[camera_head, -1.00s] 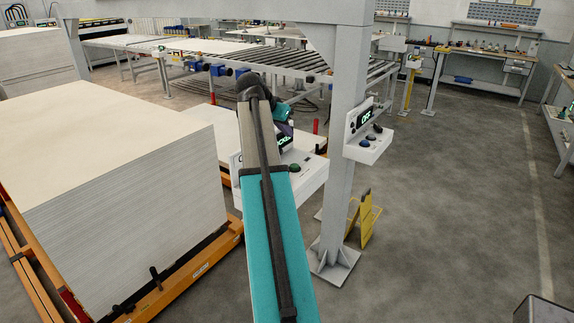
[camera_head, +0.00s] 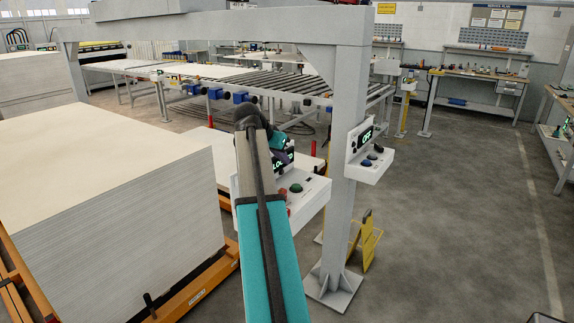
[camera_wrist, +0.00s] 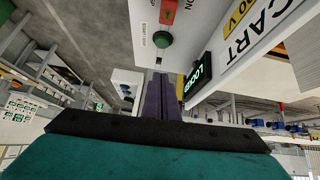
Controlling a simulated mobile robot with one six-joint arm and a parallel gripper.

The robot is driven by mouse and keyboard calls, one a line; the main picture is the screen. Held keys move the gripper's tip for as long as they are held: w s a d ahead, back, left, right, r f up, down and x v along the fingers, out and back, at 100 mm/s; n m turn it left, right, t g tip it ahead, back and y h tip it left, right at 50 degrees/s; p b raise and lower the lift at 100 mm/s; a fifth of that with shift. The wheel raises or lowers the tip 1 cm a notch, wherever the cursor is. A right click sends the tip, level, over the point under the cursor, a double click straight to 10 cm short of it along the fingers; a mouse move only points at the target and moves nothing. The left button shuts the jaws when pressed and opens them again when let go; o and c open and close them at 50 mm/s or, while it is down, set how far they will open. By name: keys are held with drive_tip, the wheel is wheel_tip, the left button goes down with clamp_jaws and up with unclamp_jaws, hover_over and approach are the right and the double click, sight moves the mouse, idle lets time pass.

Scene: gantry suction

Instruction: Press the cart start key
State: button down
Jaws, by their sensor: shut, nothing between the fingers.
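The cart control box (camera_head: 312,199) is white, beside the gantry post. Its green round button (camera_head: 296,188) shows in the head view, and in the wrist view the same green button (camera_wrist: 162,40) sits in a dark collar beside small print. A red switch (camera_wrist: 168,12) marked ON is near it. The lit display (camera_wrist: 198,74) and the CART lettering (camera_wrist: 250,32) are to the right. My gripper (camera_wrist: 160,76) has dark purple fingers, shut and empty. Their tips point toward the box just short of the button in the wrist view; contact cannot be told. My arm hides part of the box in the head view.
A tall board stack (camera_head: 110,200) stands left on an orange lift. A yellow folding stand (camera_head: 366,238) is behind the post.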

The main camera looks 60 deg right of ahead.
drive_tip(key=p, duration=0.3)
hover_over(293, 190)
wheel_tip(293, 190, down, 7)
drive_tip(key=shift+d+r, duration=0.1)
drive_tip(key=shift+r, duration=0.05)
drive_tip(key=shift+f+p, duration=0.6)
drive_tip(key=shift+f, duration=1.6)
drive_tip(key=shift+s, duration=0.1)
